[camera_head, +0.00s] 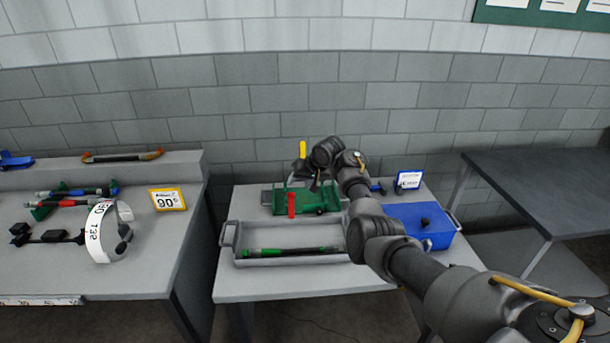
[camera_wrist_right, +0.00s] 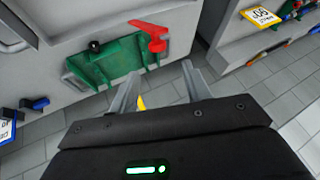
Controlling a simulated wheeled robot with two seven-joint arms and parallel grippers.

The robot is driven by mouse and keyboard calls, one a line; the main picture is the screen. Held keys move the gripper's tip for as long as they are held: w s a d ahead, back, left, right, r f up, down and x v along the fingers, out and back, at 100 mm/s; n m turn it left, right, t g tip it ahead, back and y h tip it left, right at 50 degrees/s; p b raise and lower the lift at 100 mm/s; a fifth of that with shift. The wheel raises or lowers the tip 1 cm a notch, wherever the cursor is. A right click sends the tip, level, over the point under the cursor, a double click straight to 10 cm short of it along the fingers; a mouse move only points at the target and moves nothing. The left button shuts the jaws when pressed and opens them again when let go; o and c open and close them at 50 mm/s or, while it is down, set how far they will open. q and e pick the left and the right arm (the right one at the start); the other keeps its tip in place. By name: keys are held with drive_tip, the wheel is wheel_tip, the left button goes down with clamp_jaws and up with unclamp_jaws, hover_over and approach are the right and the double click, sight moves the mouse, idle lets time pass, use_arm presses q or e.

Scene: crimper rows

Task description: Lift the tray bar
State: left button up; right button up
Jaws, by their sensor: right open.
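The tray bar (camera_head: 291,251) is a thin black rod with green bands near its ends. It lies flat in the long grey tray (camera_head: 240,235) on the middle table in the head view. My right arm reaches in from the lower right and covers the tray's right part. My right gripper (camera_head: 314,183) is behind the tray, over the green fixture, its fingers hard to make out. In the wrist view the right gripper (camera_wrist_right: 160,72) has two fingers spread apart with nothing held between them. The bar does not show in the wrist view. My left gripper is not in view.
Behind the tray stands the green fixture (camera_head: 282,197) with a red lever (camera_head: 291,206); both show in the wrist view (camera_wrist_right: 105,62). A blue box (camera_head: 430,236) sits right of the tray. A left bench (camera_head: 140,268) holds tools. The table's front strip is clear.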

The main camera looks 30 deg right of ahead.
drive_tip(key=shift+v, duration=1.7)
drive_tip(key=shift+s, duration=0.1)
